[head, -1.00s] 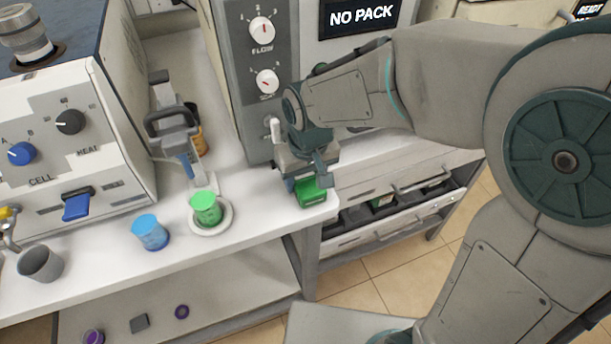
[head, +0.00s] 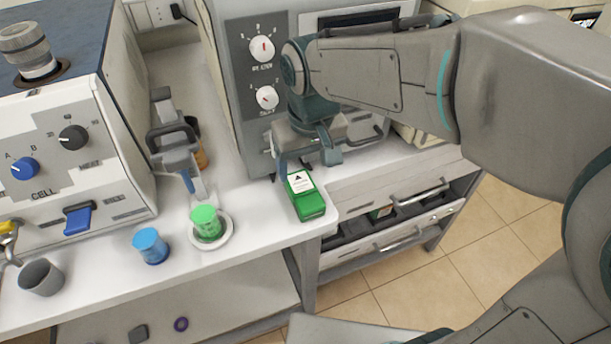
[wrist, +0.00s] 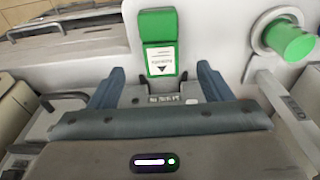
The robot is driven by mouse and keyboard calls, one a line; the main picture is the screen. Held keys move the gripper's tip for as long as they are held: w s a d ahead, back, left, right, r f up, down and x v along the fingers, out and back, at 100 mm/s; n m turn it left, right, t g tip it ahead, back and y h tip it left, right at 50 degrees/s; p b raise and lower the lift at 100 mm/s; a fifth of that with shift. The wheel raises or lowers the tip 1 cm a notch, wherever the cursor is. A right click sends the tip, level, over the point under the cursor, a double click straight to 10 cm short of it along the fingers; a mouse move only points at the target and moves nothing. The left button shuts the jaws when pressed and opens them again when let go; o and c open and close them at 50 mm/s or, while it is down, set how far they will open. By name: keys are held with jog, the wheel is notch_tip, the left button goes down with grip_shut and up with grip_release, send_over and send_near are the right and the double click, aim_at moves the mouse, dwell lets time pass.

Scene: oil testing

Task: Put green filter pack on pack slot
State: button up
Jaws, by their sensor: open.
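The green filter pack (head: 306,203) lies on the white bench near its front right corner, with a white label on top. It also shows in the wrist view (wrist: 158,25), just beyond the fingertips. My gripper (head: 307,166) is open and empty, above and behind the pack, on the grey machine's side. Its two blue fingers are spread apart in the wrist view (wrist: 160,78), with the pack's labelled end near the gap between them. I cannot make out a pack slot; my gripper and arm hide the lower front of the grey machine (head: 243,110).
A green cup (head: 206,222) stands on a white round dish left of the pack, with a blue cup (head: 151,246) and a grey cup (head: 41,277) farther left. A clamp-like stand (head: 175,145) stands behind. Right of the bench are open drawers (head: 400,240).

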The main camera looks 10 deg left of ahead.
jog(key=s+d+f+m, duration=0.1)
jog(key=s+d+m, duration=0.2)
jog(key=d, duration=0.8)
jog(key=s+d+f+m+t, duration=0.1)
jog(key=s+d+m, duration=0.2)
jog(key=d, duration=0.8)
jog(key=shift+s+f+t+h, duration=0.15)
jog(key=shift+f+t+h, duration=0.15)
jog(key=shift+f+h, duration=0.1)
